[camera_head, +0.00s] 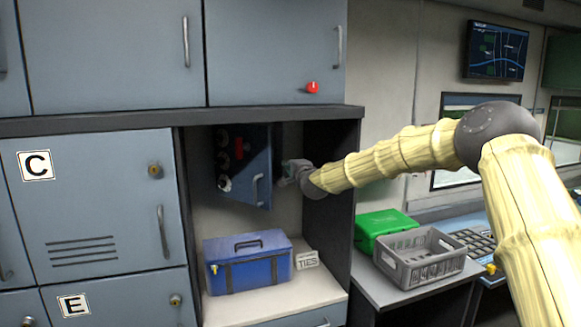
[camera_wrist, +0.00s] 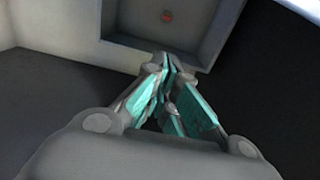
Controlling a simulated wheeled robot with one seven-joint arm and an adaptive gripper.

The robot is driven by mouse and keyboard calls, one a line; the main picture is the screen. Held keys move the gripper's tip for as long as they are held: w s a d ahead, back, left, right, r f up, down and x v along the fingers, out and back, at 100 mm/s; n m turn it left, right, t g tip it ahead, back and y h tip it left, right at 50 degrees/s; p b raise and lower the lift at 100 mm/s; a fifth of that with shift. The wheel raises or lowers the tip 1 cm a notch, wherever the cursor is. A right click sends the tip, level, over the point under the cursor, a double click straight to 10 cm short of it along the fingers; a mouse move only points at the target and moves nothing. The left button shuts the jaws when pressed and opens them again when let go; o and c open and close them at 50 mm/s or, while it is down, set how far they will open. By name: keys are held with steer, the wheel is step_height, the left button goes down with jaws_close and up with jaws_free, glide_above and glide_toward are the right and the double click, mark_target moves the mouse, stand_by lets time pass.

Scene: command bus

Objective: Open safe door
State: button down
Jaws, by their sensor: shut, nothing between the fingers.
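The small blue-grey safe door (camera_head: 259,165) is in the niche in the head view. It stands at an angle, with a vertical handle on one face. Round dark and pale fittings and a red part show on its darker left side. My gripper (camera_head: 285,178) is just right of the door, at the right side of the niche. In the wrist view my gripper (camera_wrist: 168,85) has its teal-padded fingers together and empty. Beyond them is a grey box-like recess (camera_wrist: 185,35) with a small red spot inside. Whether the fingers touch the door cannot be told.
A blue toolbox (camera_head: 247,263) and a "TIES" sign (camera_head: 307,260) stand on the shelf below. Lockers C (camera_head: 90,200) and E (camera_head: 120,300) are left. A grey crate (camera_head: 420,257) and green box (camera_head: 383,226) are right. Upper cabinets (camera_head: 275,50) overhang the niche.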

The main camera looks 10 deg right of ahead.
mark_target(251, 165)
steer(key=shift+s+a+b, duration=0.2)
steer(key=shift+s+a, duration=0.1)
steer(key=shift+a, duration=1.6)
steer(key=shift+s+a+b, duration=0.15)
steer(key=shift+s+a, duration=0.1)
steer(key=shift+a, duration=1.6)
steer(key=shift+s+a+b, duration=0.2)
steer(key=shift+s+a, duration=0.1)
steer(key=shift+a, duration=1.6)
steer(key=shift+s+a+r, duration=0.1)
steer(key=shift+s+a, duration=0.1)
steer(key=shift+a, duration=0.4)
steer(key=shift+s+a+r, duration=0.1)
steer(key=shift+s+a, duration=0.05)
steer(key=shift+a, duration=0.45)
steer(key=shift+s+a+r, duration=0.1)
steer(key=shift+s+a, duration=0.1)
steer(key=shift+a, duration=0.4)
steer(key=shift+s+a+r+b, duration=0.1)
steer(key=shift+a+r+b, duration=0.3)
steer(key=shift+b, duration=0.55)
steer(key=shift+w+d+f+b, duration=0.1)
steer(key=shift+w+d+b, duration=0.1)
steer(key=shift+d, duration=0.4)
steer(key=shift+w+d+f+b, duration=0.1)
steer(key=shift+w+d+b, duration=0.1)
steer(key=shift+d, duration=0.35)
steer(key=shift+s, duration=0.15)
